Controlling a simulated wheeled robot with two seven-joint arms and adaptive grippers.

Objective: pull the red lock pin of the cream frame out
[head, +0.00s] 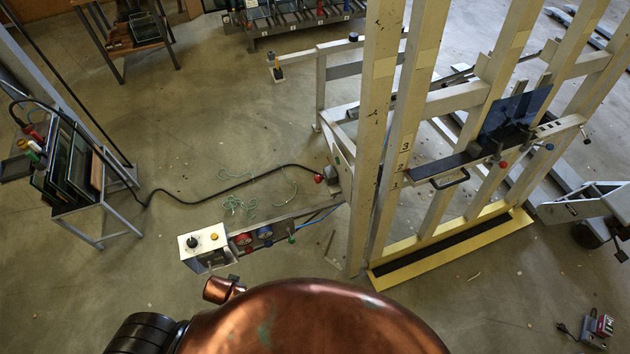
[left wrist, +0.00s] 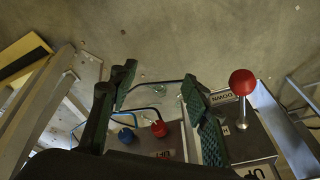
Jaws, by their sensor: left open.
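The cream frame (head: 388,130) stands in the middle and right of the head view, its slanted uprights rising from a yellow-edged base. A red knob (head: 503,165) sits on the dark crossbar, and a red piece (head: 319,178) sits low at the left of the frame; I cannot tell which is the lock pin. In the left wrist view, my left gripper (left wrist: 158,80) is open with nothing between its fingers. Right of it stands a red ball on a metal rod (left wrist: 242,82), by labels reading UP and DOWN. My right gripper is not in view.
A control box (head: 205,243) with a black knob and orange button stands left of the frame. A black cable (head: 215,200) and green string (head: 240,203) lie on the floor. A rack of dark panes (head: 75,165) stands far left.

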